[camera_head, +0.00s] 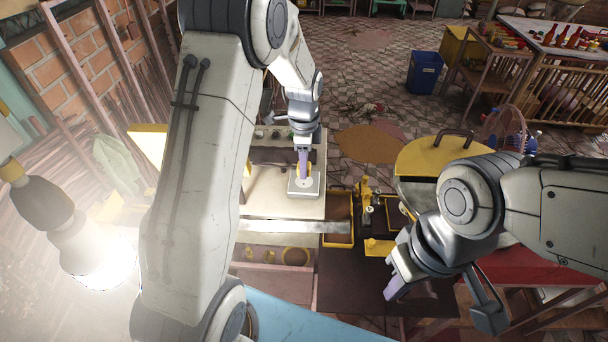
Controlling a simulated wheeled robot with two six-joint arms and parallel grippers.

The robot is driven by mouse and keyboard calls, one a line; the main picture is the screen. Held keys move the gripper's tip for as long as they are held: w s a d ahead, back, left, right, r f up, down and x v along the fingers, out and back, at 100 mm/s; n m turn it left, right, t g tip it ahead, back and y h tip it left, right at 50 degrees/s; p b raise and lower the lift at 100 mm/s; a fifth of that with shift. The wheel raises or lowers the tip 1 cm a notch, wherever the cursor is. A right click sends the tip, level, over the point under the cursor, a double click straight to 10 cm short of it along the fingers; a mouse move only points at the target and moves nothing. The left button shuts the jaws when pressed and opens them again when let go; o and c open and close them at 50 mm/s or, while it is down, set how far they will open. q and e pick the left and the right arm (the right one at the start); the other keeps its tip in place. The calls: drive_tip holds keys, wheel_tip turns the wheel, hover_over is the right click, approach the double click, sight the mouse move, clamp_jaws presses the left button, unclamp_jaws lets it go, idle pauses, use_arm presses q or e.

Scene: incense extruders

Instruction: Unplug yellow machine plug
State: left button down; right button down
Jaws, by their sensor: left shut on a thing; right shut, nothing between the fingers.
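My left gripper (303,168) points down over a pale box (312,190) at the right edge of the light table. It is shut on a small yellow plug (303,182), which shows only partly beneath the fingertips. The plug is at the top of the box; I cannot tell whether it is seated or lifted clear. A yellow machine (366,190) with a yellow tray (339,238) stands to the right of the box. My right gripper (396,288) is shut and empty, low over the dark tabletop, apart from the machine.
A rounded yellow lid (428,155) with a handle is behind my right arm. A bright lamp (95,262) hangs at the left. A blue bin (424,73) and a table with bottles (560,35) stand farther back. The tiled floor between is mostly open.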

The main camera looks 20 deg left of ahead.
use_arm(q)
drive_tip(key=shift+r+p, duration=1)
drive_tip(key=shift+r, duration=0.4)
drive_tip(key=shift+d, duration=0.1)
